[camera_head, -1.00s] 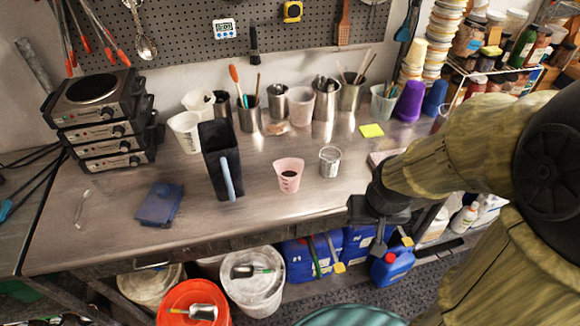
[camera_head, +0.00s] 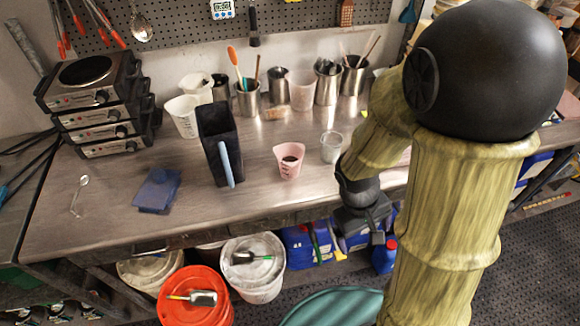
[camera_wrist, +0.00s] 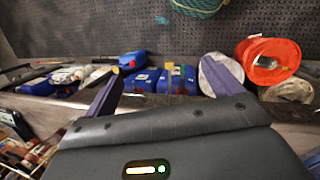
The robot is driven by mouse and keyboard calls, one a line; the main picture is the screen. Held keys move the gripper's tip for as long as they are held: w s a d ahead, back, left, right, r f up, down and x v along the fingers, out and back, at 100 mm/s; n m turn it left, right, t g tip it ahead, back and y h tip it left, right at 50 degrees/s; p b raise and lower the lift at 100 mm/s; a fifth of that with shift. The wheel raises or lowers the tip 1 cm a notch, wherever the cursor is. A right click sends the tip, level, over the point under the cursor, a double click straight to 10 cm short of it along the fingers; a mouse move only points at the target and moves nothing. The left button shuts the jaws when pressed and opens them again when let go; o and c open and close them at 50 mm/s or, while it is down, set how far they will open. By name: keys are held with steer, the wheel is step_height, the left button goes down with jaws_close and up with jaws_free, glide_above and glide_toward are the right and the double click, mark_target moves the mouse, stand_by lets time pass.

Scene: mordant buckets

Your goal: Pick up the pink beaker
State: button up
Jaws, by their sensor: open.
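The beaker is not in the wrist view.
A blue pad (camera_head: 157,190) lies further left. Utensil pots line the back. An orange bucket (camera_head: 184,308) and white bucket (camera_head: 262,285) stand below.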

step_height(320, 180, down, 5)
steer(key=d+n+h+b, duration=0.2)
steer(key=n+h, duration=0.4)
steer(key=n+t+y+b, duration=0.5)
steer(key=n+t+y, duration=0.2)
steer(key=n+t, duration=1.5)
glide_toward(290, 171)
steer(key=s+a+r+n+g, duration=0.1)
steer(key=s+r+n+g, duration=0.2)
steer(key=s, duration=0.3)
steer(key=shift+a+f, duration=0.15)
steer(key=shift+w, duration=0.15)
steer(key=w+p, duration=0.1)
steer(key=w, duration=0.2)
steer(key=w+d+p, duration=0.1)
steer(key=w, duration=0.7)
steer(key=shift+w+d+p, duration=0.25)
steer(key=shift+d+p, duration=0.05)
steer(key=shift+p, duration=0.1)
steer(key=shift+w, duration=0.25)
